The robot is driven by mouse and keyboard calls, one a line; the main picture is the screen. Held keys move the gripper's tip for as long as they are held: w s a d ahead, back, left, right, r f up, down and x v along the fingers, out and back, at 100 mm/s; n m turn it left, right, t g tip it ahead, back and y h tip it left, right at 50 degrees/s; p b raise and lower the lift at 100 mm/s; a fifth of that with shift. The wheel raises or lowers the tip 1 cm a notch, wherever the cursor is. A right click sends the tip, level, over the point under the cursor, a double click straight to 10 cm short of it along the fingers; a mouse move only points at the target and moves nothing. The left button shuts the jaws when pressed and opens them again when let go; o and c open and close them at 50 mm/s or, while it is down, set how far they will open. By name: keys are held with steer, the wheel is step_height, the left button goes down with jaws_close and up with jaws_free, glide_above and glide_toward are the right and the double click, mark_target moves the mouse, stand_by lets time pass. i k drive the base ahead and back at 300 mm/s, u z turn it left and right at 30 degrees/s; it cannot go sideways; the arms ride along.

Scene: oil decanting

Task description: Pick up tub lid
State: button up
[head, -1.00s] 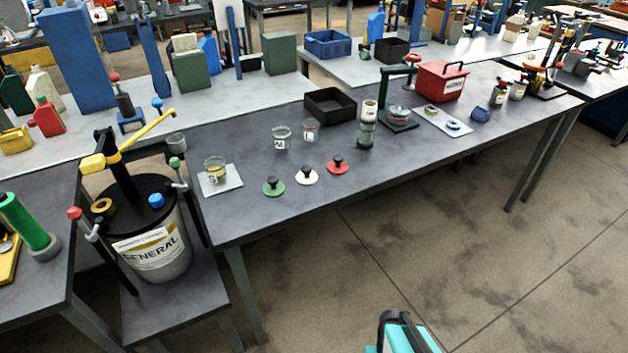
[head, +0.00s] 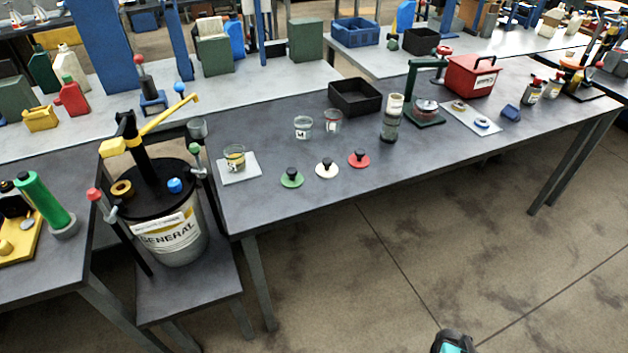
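Three small round lids with black knobs lie in a row near the front edge of the dark workbench: a green lid (head: 291,181), a white lid (head: 326,171) and a red lid (head: 359,161). Which one is the tub lid I cannot tell. Two small clear tubs (head: 303,127) (head: 333,121) stand behind them. Another clear tub (head: 235,158) with yellowish contents stands on a pale square plate (head: 240,177) to the left. My gripper cannot be made out; only a teal and black piece shows at the bottom edge, far from the lids.
A large drum labelled GENERAL (head: 170,240) with a pump stands on a low stand at left. A black tray (head: 355,97), a dark cylinder (head: 391,122), a green press (head: 425,105) and a red box (head: 470,76) stand on the bench. Open floor lies in front.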

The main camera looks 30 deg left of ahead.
mark_target(292, 179)
steer(key=z, duration=0.1)
steer(key=k, duration=1.2)
steer(key=u, duration=1.95)
steer(key=i, duration=1.05)
steer(key=z, duration=0.1)
